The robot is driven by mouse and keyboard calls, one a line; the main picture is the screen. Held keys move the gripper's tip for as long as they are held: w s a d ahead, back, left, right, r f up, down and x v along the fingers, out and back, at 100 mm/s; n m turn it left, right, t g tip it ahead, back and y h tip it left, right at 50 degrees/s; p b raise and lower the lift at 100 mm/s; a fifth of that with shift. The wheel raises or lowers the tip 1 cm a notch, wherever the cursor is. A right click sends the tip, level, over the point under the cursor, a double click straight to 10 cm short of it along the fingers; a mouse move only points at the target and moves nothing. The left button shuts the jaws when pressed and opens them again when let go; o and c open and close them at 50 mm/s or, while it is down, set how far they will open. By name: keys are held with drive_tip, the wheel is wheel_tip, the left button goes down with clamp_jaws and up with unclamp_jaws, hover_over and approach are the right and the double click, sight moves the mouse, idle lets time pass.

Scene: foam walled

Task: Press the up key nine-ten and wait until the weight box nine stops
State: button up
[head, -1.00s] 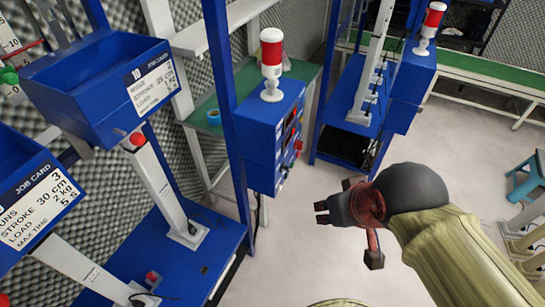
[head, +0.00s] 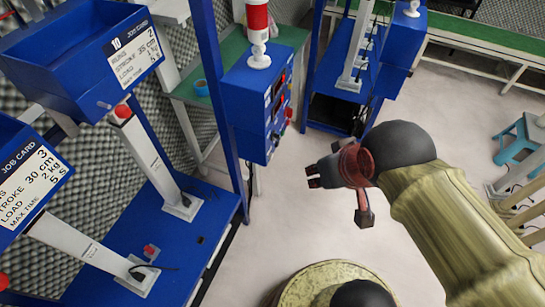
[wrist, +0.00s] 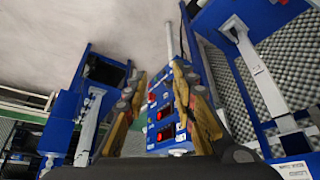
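A blue control box (head: 245,105) is mounted on a blue post, with red displays and buttons on its right face. In the wrist view its panel (wrist: 168,112) shows two lit red displays and small knobs between my fingers; I cannot tell which key is the up key nine-ten. My gripper (head: 312,176) is to the right of the box, apart from it. Its fingers are spread open and empty in the wrist view (wrist: 158,75). A blue weight box labelled 10 (head: 75,60) is at upper left. Another blue weight box (head: 12,135) is cut off at the left edge, its number hidden.
A second blue rig (head: 345,70) stands behind. A blue base plate (head: 160,235) carries the pale columns at left. A turquoise stool (head: 518,145) is at right. The floor between is clear.

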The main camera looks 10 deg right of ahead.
clamp_jaws()
idle(1.4)
